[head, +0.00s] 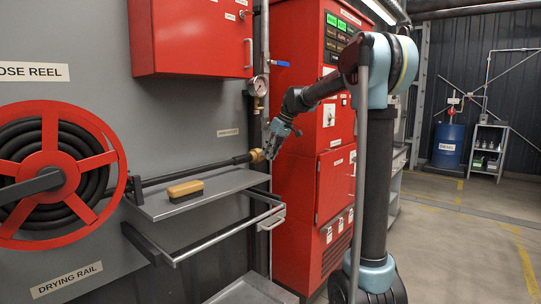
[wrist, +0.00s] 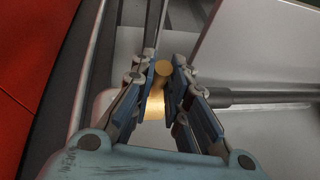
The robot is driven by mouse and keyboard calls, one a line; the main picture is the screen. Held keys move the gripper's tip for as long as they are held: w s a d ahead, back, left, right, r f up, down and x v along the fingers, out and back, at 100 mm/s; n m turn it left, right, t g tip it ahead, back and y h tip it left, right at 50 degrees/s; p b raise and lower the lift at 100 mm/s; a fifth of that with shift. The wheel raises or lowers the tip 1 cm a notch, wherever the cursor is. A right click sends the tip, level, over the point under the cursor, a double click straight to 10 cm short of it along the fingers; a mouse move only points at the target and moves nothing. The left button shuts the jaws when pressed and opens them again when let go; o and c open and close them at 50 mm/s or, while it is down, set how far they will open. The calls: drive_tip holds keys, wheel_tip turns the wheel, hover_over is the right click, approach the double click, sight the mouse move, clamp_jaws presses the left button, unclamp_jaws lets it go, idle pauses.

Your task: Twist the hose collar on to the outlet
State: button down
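The black hose ends in a brass collar (head: 257,156) above the right end of the grey shelf in the head view. My gripper (head: 271,148) is right at the collar, coming from above right. In the wrist view brass parts (wrist: 162,69) show between the fingertips of my gripper (wrist: 164,75), with more brass lower down, partly behind the right finger. The fingers lie close on both sides of the brass; whether they press on it I cannot tell. The dark hose (wrist: 265,97) runs off to the right there. I cannot make out the outlet apart from the collar.
The red hose reel (head: 108,150) is at left. A brush (head: 185,190) lies on the shelf (head: 222,184), above the drying rail (head: 225,232). A pressure gauge (head: 258,86) and blue valve handle (head: 280,64) sit above. A red cabinet (head: 300,190) stands close behind my gripper.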

drive_tip(key=shift+w+a+r+g+h, duration=0.2)
drive_tip(key=shift+r+g+h, duration=0.2)
drive_tip(key=shift+r+h, duration=0.15)
drive_tip(key=shift+w+a+r+g+h, duration=0.2)
drive_tip(key=shift+r+g+h, duration=0.25)
drive_tip(key=shift+h, duration=0.2)
drive_tip(key=c, duration=1.6)
unclamp_jaws()
drive_tip(key=shift+o, duration=0.2)
drive_tip(key=shift+r, duration=0.1)
drive_tip(key=v, duration=1.1)
drive_tip(key=shift+r, duration=0.4)
drive_tip(key=shift+d, duration=0.1)
